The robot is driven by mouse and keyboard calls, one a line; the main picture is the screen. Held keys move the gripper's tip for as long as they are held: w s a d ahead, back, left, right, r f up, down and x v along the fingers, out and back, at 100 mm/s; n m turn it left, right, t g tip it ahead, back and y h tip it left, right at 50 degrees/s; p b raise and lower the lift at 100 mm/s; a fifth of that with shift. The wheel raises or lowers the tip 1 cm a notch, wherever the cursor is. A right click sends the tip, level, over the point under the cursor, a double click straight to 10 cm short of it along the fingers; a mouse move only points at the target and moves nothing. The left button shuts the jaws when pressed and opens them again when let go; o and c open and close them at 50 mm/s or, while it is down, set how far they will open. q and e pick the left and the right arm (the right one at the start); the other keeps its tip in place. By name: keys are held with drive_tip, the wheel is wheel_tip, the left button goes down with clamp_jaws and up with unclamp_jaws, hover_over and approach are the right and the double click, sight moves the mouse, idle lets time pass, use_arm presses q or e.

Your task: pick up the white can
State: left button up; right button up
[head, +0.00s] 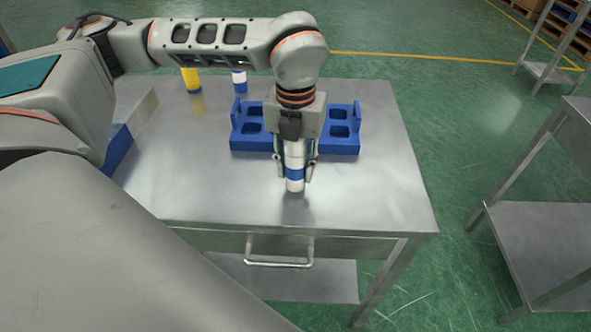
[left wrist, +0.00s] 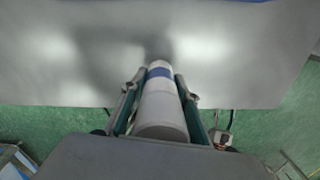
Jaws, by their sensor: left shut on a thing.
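The white can (head: 295,160) with a blue band is upright between the fingers of my left gripper (head: 295,180), near the front middle of the metal table (head: 370,195). The left wrist view shows the can (left wrist: 160,105) lengthwise between the two fingers of the gripper (left wrist: 158,85), which is shut on it. I cannot tell whether the can's bottom touches the table or is slightly above it. My right gripper is not in view.
A blue fixture (head: 340,146) with square pockets stands behind the gripper. A yellow can (head: 192,80) and another white-and-blue can (head: 239,82) stand at the back left. A blue bin (head: 118,145) is at the left edge. The table's front right is clear.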

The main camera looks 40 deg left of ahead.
use_arm(q)
wheel_tip(320, 180, up, 19)
drive_tip(key=shift+f+p, duration=0.15)
drive_tip(key=shift+p, duration=0.45)
drive_tip(key=m, duration=0.1)
drive_tip(key=f+m, duration=0.1)
drive_tip(key=m, duration=0.1)
drive_tip(key=shift+w+d+m, duration=0.1)
drive_tip(key=shift+w+m, duration=0.1)
drive_tip(key=shift+m, duration=0.1)
drive_tip(key=m, duration=0.3)
drive_tip(key=f+m, duration=0.1)
drive_tip(key=m, duration=0.1)
drive_tip(key=shift+w+d+f, duration=0.1)
drive_tip(key=shift+w+d, duration=0.05)
drive_tip(key=shift+w, duration=0.2)
drive_tip(key=m, duration=0.2)
drive_tip(key=f+m, duration=0.1)
drive_tip(key=m, duration=0.2)
drive_tip(key=shift+w+d+f+m, duration=0.15)
drive_tip(key=shift+w+d+m, duration=0.1)
drive_tip(key=shift+m, duration=0.15)
wheel_tip(320, 180, down, 6)
drive_tip(key=w+d+m, duration=0.1)
drive_tip(key=w+m, duration=0.1)
drive_tip(key=m, duration=2.3)
drive_tip(key=shift+d+f+m, duration=0.15)
drive_tip(key=shift+d+m, duration=0.1)
drive_tip(key=shift+m, duration=0.05)
